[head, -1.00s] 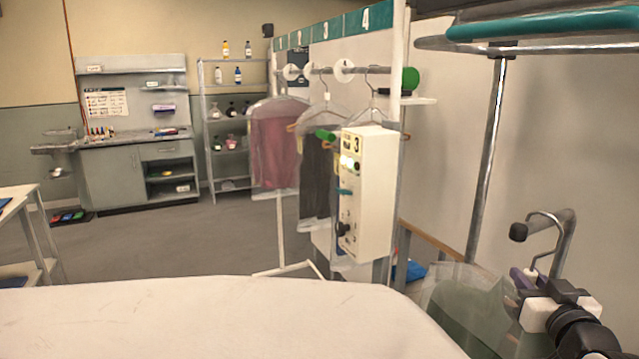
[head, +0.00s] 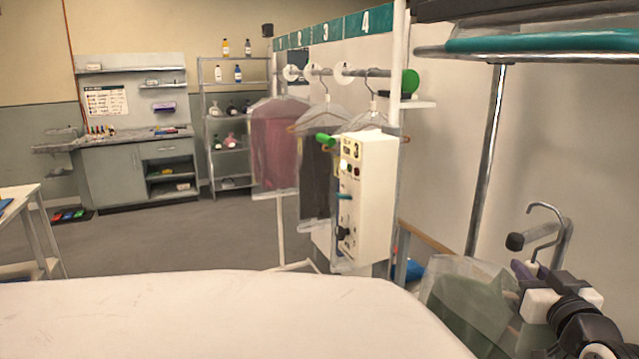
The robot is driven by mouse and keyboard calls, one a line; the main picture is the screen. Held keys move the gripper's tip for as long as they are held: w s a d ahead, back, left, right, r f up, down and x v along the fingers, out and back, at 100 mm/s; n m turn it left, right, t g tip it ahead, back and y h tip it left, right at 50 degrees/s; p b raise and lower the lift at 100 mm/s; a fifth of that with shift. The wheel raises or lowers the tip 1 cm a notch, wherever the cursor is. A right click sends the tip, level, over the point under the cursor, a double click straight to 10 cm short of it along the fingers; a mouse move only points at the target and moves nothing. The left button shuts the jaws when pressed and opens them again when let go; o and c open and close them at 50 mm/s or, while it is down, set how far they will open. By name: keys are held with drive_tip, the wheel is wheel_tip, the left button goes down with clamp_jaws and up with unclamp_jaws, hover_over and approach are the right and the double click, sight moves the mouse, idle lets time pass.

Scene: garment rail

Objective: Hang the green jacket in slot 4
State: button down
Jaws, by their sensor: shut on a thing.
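The green jacket (head: 465,313) hangs under a clear cover at the lower right, partly cut off by the frame. Its hanger hook (head: 545,222) rises above it, open and free of any rail. My gripper (head: 532,293) is shut on the hanger just below the hook; the fingertips are partly hidden. The garment rail (head: 355,71) is further off, centre, with numbered signs above. The sign for slot 4 (head: 366,20) is the rightmost, near the rail's green end knob (head: 410,82). A hanger hook (head: 372,88) is on the rail right of the nearest white disc (head: 343,69).
A cream control box (head: 368,195) with a green knob stands before the rail and hides part of it. A pale padded board (head: 220,315) fills the foreground. A chrome post (head: 486,160) and teal-edged bar (head: 550,42) stand at right. Red (head: 274,145) and dark (head: 316,185) garments hang on the rail.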

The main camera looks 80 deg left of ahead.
drive_tip(key=shift+d+r, duration=0.1)
drive_tip(key=shift+w+d+b, duration=0.2)
drive_tip(key=shift+w+d, duration=0.1)
drive_tip(key=shift+d, duration=0.9)
drive_tip(key=shift+w+d+b, duration=0.25)
drive_tip(key=shift+w+d, duration=0.05)
drive_tip(key=shift+d, duration=0.9)
drive_tip(key=shift+w+d+b, duration=0.2)
drive_tip(key=shift+w+d, duration=0.1)
drive_tip(key=shift+d, duration=0.9)
